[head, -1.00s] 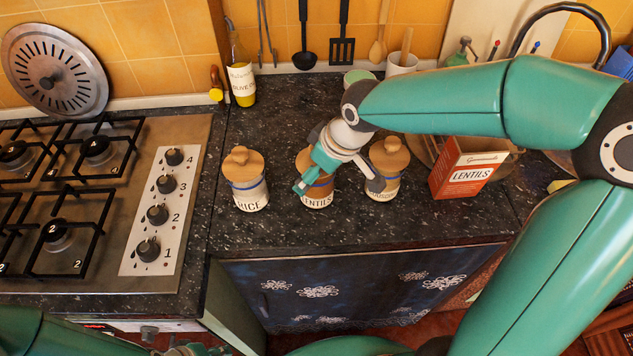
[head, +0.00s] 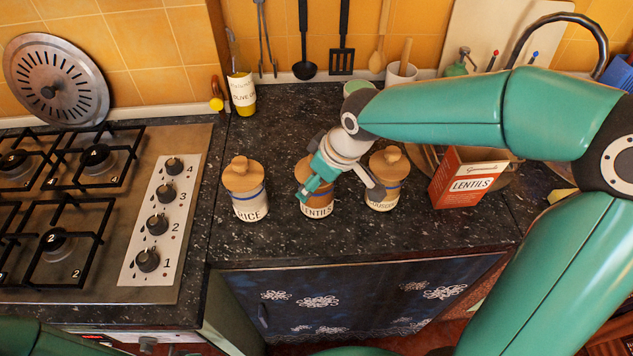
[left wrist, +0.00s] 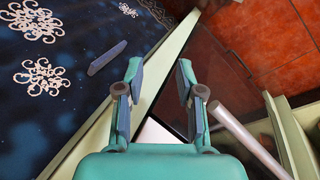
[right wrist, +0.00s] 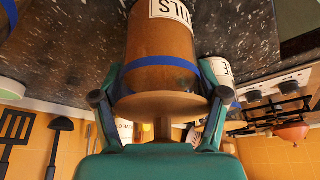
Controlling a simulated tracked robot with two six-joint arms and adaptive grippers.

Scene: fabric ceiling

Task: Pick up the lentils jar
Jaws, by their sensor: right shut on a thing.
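The lentils jar (head: 316,205), brown with a white label, a blue band and a wooden lid, stands on the dark speckled counter between two similar jars. In the right wrist view the jar (right wrist: 165,55) shows upside down, with my right gripper's fingers (right wrist: 160,90) on both sides near the blue band and lid.
The rice jar (head: 249,190) stands close on the left and another lidded jar (head: 384,180) close on the right. A red lentils box (head: 470,180) is further right. The stove (head: 100,220) is at the left. The counter in front of the jars is clear.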

